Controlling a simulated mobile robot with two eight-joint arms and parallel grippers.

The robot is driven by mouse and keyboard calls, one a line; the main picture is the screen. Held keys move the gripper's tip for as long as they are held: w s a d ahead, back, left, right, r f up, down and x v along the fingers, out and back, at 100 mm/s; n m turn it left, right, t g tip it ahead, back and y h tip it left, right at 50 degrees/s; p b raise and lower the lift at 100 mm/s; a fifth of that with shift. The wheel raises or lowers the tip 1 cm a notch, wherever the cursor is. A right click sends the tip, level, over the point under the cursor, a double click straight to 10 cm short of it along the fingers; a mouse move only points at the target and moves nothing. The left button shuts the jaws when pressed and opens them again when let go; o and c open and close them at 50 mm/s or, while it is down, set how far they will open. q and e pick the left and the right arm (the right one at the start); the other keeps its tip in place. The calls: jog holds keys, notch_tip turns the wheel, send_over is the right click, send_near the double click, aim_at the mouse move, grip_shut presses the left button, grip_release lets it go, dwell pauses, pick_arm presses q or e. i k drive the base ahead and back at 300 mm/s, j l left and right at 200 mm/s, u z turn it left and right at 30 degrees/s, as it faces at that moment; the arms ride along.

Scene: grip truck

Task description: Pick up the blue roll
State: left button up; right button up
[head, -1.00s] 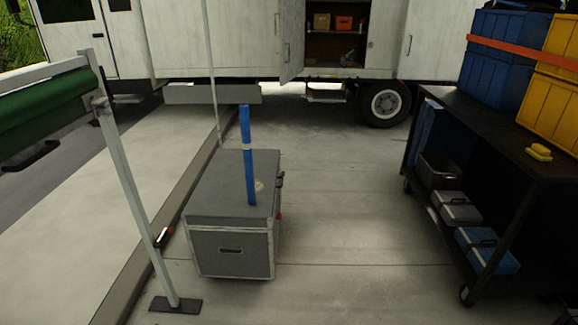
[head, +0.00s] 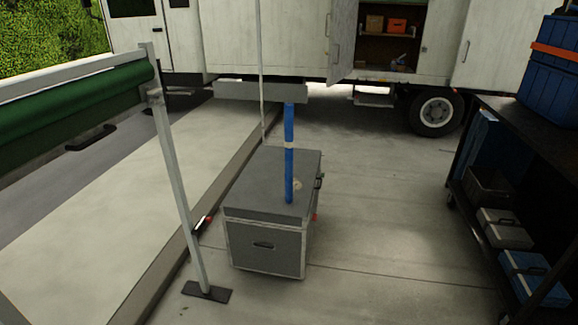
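I cannot clearly make out a separate blue roll. A tall, thin blue upright shape (head: 289,165) with a pale band partway up shows over the top of a grey case (head: 265,246). A small tan round item (head: 298,185) lies on the case lid, just right of the blue shape's lower end. Neither of my grippers is in view.
A green roll (head: 70,110) on a white metal frame (head: 177,190) stands at the left. A dark cart (head: 545,150) with blue boxes stands at the right. A white truck (head: 270,40) closes the back. Concrete floor (head: 390,240) is clear between case and cart.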

aim_at(288, 107)
jog(key=i+l+u, duration=0.15)
jog(key=i, duration=0.3)
jog(key=i+l+u, duration=0.15)
jog(key=i, duration=0.3)
